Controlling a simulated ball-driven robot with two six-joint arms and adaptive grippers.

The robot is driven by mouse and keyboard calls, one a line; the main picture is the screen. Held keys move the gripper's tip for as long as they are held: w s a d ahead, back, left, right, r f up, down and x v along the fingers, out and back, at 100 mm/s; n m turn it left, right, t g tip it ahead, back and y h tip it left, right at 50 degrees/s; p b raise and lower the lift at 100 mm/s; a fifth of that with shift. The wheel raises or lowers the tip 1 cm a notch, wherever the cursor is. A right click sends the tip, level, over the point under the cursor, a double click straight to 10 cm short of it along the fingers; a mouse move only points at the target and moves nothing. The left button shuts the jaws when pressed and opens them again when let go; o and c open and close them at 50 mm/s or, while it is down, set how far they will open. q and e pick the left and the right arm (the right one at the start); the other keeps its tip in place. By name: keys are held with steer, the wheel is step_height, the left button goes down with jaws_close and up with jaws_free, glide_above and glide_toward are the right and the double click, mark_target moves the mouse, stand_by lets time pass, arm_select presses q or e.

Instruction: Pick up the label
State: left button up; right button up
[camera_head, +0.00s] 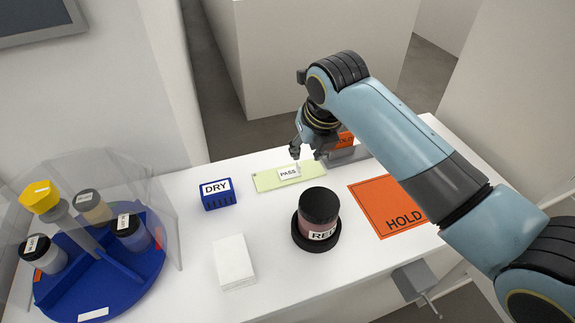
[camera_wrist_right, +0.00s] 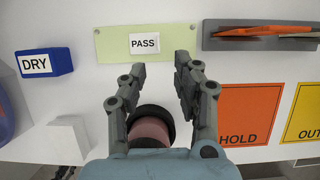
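A white PASS label (camera_head: 289,173) lies on a pale green strip (camera_head: 265,182) at the back of the white table; the label also shows in the wrist view (camera_wrist_right: 144,43). My right gripper (camera_head: 297,148) is above the strip's right part. In the wrist view my right gripper (camera_wrist_right: 157,72) is open, with nothing between its fingers, and the label appears just beyond the fingertips. My left gripper is not in view.
A dark-lidded jar (camera_head: 319,212) stands on a black round base in front of the strip. A blue DRY block (camera_head: 218,196), a white block (camera_head: 234,262) and an orange HOLD mat (camera_head: 380,207) are around it. A blue carousel (camera_head: 75,280) with several jars sits behind clear panels.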

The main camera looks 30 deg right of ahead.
mark_target(299, 165)
steer(key=shift+x, duration=1.2)
steer(key=shift+w+f, duration=0.25)
steer(key=shift+f, duration=0.05)
steer(key=x, duration=0.4)
steer(key=shift+w+f, duration=0.1)
steer(key=shift+w, duration=0.1)
steer(key=shift+w+f, duration=0.1)
steer(key=shift+f, duration=0.15)
steer(key=shift+c, duration=0.3)
steer(key=c, duration=0.5)
jaws_close()
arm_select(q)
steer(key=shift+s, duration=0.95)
